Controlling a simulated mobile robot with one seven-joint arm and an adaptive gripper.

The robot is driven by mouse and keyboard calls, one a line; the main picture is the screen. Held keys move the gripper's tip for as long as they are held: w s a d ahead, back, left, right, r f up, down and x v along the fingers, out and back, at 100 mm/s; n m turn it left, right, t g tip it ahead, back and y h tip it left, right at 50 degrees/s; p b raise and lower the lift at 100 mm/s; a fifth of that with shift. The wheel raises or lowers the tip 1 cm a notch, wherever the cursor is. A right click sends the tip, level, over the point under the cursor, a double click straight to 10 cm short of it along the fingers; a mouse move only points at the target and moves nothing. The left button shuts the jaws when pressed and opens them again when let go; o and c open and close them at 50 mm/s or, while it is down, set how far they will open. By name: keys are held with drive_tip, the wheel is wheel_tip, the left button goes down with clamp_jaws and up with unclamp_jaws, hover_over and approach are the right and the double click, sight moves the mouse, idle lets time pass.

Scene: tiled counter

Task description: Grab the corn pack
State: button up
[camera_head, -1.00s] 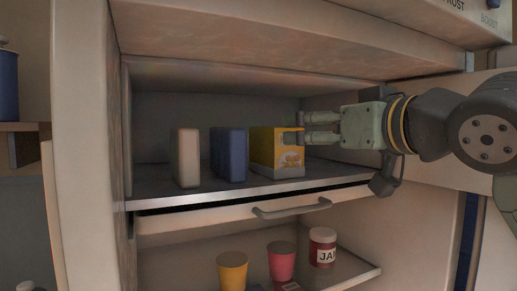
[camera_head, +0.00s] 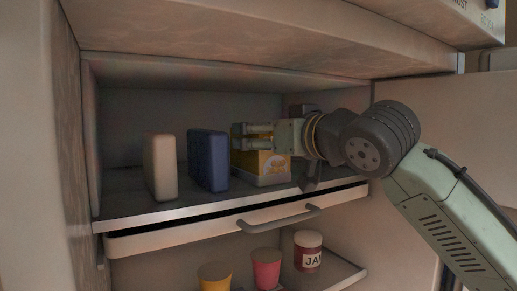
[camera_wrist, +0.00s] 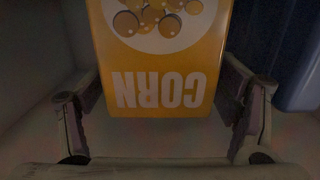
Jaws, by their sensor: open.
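The corn pack (camera_head: 268,172) is a yellow-orange box standing on the upper shelf, the rightmost of three packs. In the wrist view the corn pack (camera_wrist: 160,62) shows its white "CORN" lettering upside down, with the box between the two fingers. My gripper (camera_head: 257,137) reaches in from the right at the pack's upper part. In the wrist view my gripper (camera_wrist: 160,115) is open, one finger on each side of the pack. A gap shows at the left finger and at the right finger, so it is not clamped.
A blue pack (camera_head: 208,160) stands close to the left of the corn pack, near one finger. A cream pack (camera_head: 160,167) stands further left. The shelf's front edge (camera_head: 200,211) and a drawer handle (camera_head: 278,217) lie below. Cups and a jam jar (camera_head: 308,250) stand lower.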

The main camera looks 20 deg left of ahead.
drive_tip(key=shift+x, duration=1.4)
drive_tip(key=shift+f, duration=0.1)
drive_tip(key=shift+c, duration=0.4)
drive_tip(key=c, duration=1.4)
